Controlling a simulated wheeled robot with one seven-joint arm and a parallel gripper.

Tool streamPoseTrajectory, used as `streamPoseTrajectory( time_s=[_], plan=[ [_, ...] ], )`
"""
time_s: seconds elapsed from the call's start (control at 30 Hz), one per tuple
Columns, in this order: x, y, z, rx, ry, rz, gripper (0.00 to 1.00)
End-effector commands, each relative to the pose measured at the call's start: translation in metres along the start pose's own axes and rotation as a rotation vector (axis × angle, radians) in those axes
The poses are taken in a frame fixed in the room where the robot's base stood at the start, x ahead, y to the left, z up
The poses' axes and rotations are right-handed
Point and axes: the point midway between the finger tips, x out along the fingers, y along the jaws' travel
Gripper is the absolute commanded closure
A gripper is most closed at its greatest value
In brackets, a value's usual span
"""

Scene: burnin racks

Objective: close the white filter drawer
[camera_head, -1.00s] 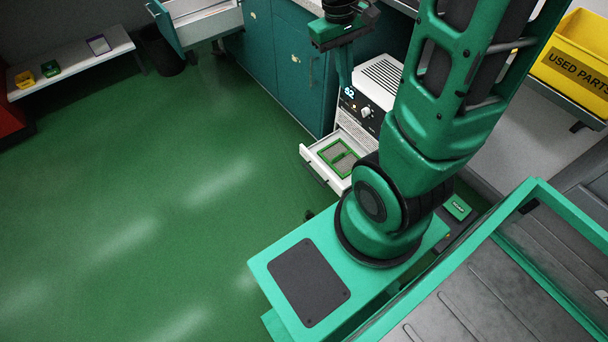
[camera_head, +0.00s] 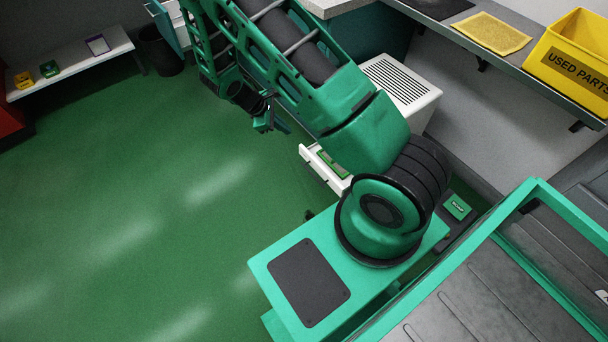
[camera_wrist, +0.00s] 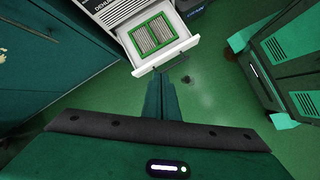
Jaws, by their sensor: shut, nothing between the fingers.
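The white filter drawer (camera_head: 313,166) stands open, pulled out low from the front of a white cabinet unit (camera_head: 405,88). In the head view my arm hides most of it. The wrist view shows the open drawer (camera_wrist: 168,62) with a green-framed filter (camera_wrist: 153,34) lying inside. My gripper (camera_head: 266,124) hangs out over the floor, in front of the drawer and left of it in the head view. In the wrist view the fingers (camera_wrist: 163,85) are together and empty, pointing toward the drawer front. They look close below it; I cannot tell whether they touch.
Teal cabinets (camera_wrist: 35,55) stand beside the white unit. A shelf carries a yellow mat (camera_head: 485,33) and a yellow used-parts bin (camera_head: 572,60). A white bench (camera_head: 75,62) and a black bin (camera_head: 160,52) are at the far left. The green floor (camera_head: 150,200) is clear.

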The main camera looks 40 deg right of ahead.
Motion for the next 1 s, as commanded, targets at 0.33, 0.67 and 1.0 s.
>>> streamPoseTrajectory(
  time_s=[0.33,0.67,1.0],
  plan=[
    [0.113,-0.059,-0.082,-0.405,-0.069,0.112,1.0],
    [0.175,-0.097,-0.11,-0.623,-0.102,0.17,1.0],
    [0.21,-0.095,-0.109,-0.64,-0.107,0.172,1.0]
  ],
)
